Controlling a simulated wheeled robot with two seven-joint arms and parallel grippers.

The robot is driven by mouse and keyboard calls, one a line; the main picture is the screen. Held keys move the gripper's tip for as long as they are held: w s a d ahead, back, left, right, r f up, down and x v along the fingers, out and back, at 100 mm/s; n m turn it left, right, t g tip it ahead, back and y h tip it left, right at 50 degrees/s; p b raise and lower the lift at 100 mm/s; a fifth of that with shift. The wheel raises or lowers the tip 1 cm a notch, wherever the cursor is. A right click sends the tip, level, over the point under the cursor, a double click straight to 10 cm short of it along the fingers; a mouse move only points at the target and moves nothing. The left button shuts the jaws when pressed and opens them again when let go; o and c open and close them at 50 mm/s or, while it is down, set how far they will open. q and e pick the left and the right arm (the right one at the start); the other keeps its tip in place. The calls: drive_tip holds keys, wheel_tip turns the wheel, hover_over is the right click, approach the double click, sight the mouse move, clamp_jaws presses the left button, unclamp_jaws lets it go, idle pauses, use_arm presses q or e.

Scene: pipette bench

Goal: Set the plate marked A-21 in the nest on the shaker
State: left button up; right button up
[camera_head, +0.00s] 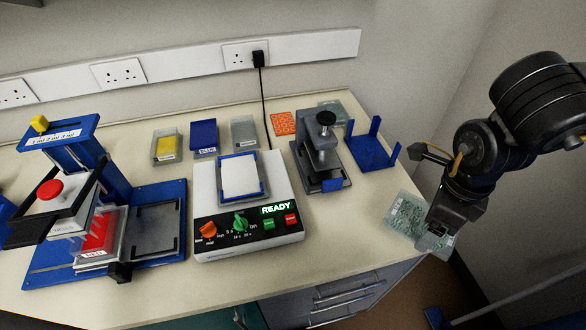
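The shaker (247,226) is a white box in the middle of the bench, with a lit READY display and coloured knobs. On its top is the nest (264,193), a blue frame around a flat white surface; no plate is distinguishable in it. My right gripper (433,243) points down at the bench's right edge and appears shut on a clear, speckled plate (402,214). The plate overhangs the edge, tilted in the picture, well right of the shaker. I cannot read A-21 on it. My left gripper is not in view.
A blue pipetting press (165,193) with a red button stands left of the shaker. A grey press (319,158) and an empty blue post stand (372,153) stand to the right. Several small plates and trays line the back, including a blue one (204,137). A black cable (264,100) runs behind.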

drive_tip(key=n, duration=0.4)
drive_tip(key=f+n, duration=0.1)
drive_tip(key=n, duration=0.2)
drive_tip(key=shift+w+a+f, duration=0.1)
drive_tip(key=shift+w+a, duration=0.05)
drive_tip(key=shift+w, duration=0.15)
drive_tip(key=n, duration=0.4)
drive_tip(key=shift+w+f, duration=0.2)
drive_tip(key=shift+f, duration=0.15)
drive_tip(key=n, duration=0.4)
drive_tip(key=f+n, duration=0.1)
drive_tip(key=n, duration=0.1)
drive_tip(key=shift+w+a+n, duration=0.1)
drive_tip(key=shift+w+n, duration=0.2)
drive_tip(key=n, duration=0.2)
drive_tip(key=f+n, duration=0.1)
drive_tip(key=n, duration=0.3)
drive_tip(key=shift+w+f+n, duration=0.15)
drive_tip(key=shift+w+n, duration=0.15)
